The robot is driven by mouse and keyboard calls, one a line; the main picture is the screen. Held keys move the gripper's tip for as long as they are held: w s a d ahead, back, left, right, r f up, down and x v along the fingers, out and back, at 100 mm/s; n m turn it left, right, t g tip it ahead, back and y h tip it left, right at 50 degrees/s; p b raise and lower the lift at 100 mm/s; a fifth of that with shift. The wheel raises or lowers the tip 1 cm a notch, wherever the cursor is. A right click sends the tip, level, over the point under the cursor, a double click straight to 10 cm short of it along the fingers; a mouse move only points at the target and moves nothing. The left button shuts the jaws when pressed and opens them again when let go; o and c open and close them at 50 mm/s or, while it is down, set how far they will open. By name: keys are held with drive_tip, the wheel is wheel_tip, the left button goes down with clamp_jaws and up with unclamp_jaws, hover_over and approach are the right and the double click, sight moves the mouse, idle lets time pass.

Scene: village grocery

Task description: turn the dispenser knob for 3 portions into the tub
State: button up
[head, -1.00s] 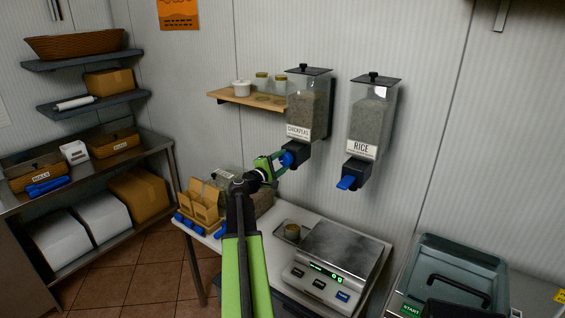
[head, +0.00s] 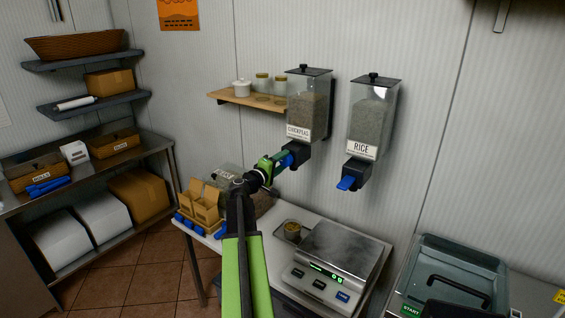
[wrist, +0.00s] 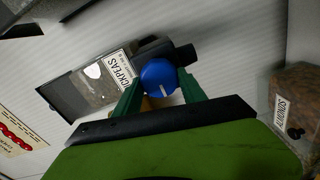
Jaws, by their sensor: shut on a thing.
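The chickpeas dispenser (head: 308,105) hangs on the wall, with a blue knob (head: 298,152) at its lower front. My gripper (head: 287,160) is at this knob. In the wrist view the green fingers sit on either side of the round blue knob (wrist: 158,77), shut on it; a white mark shows on its face. The dispenser lies tilted across the wrist view (wrist: 95,82).
A rice dispenser (head: 371,115) with a blue knob hangs to the right. The scale (head: 335,262) stands on the table (head: 268,228). Cardboard boxes (head: 205,203) and a clear bin (head: 228,180) stand at the table's left. A wooden shelf (head: 245,100) is left of the dispensers.

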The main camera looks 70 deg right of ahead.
drive_tip(key=shift+s+f, duration=0.1)
drive_tip(key=shift+s, duration=0.05)
drive_tip(key=o, duration=1.4)
drive_tip(key=shift+c, duration=0.2)
drive_tip(key=shift+a, duration=0.1)
drive_tip(key=v, duration=1.7)
drive_tip(key=shift+a, duration=0.1)
